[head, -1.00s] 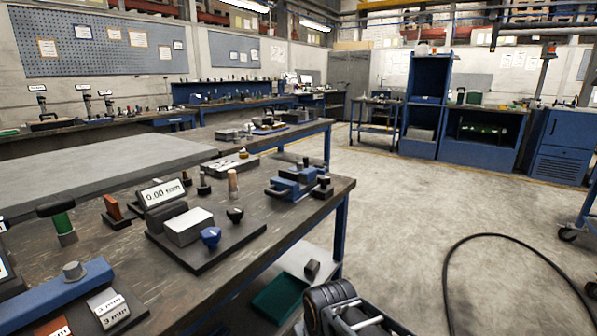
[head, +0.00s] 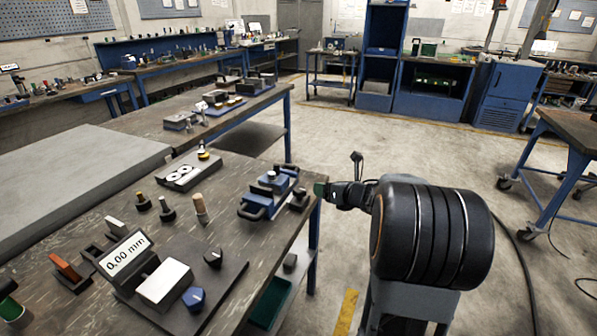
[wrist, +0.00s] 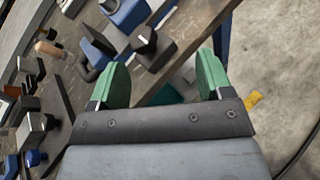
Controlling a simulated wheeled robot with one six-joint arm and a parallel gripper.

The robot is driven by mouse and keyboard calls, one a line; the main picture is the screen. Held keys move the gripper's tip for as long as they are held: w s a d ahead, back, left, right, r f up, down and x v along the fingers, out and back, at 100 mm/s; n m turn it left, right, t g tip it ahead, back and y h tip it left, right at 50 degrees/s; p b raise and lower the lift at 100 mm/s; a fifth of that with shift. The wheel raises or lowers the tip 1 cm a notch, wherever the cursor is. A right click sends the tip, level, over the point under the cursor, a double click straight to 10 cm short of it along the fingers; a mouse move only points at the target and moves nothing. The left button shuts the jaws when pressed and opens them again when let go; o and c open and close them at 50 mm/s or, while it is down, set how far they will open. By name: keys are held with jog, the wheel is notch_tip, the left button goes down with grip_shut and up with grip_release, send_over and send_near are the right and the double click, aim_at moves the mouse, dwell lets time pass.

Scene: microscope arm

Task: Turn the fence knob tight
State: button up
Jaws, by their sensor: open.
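My gripper (wrist: 162,62) is open and empty, its two green fingers apart. In the head view its green tip (head: 320,188) is at the table's right edge. A black knob with a pale mark (wrist: 145,40) lies just beyond the fingers; it appears to be the one (head: 299,199) beside the blue vise-like fixture (head: 272,190). On the dark plate (head: 232,275) are a black pointed knob (head: 213,258) and a blue knob (head: 194,298). No label shows which knob is the fence knob. I cannot tell whether any knob is tight.
A display reading 0.00 mm (head: 127,253) and a pale block (head: 165,283) stand by the knobs. A wooden-handled tool (head: 201,209) and dark pegs (head: 167,209) stand behind. A green tray (head: 268,303) is below the tabletop. The floor to the right is mostly open.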

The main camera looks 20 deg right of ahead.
aim_at(301, 189)
jog(key=w+a+f+n+y, duration=0.1)
jog(key=w+a+n, duration=0.1)
jog(key=w, duration=0.1)
jog(key=w+a+f+n+y+p, duration=0.1)
jog(key=w+a+f+n, duration=0.1)
jog(key=w, duration=0.1)
jog(key=w+a+f+n+g+y+p, duration=0.1)
jog(key=w+n, duration=0.1)
jog(key=w, duration=0.1)
jog(key=shift+a+f+n, duration=0.3)
jog(key=shift+a+f, duration=0.05)
jog(key=shift+a, duration=0.05)
jog(key=shift+a+y, duration=0.1)
jog(key=shift+y, duration=0.2)
jog(key=c, duration=0.9)
jog(key=shift+f+b, duration=0.15)
jog(key=shift+b, duration=0.35)
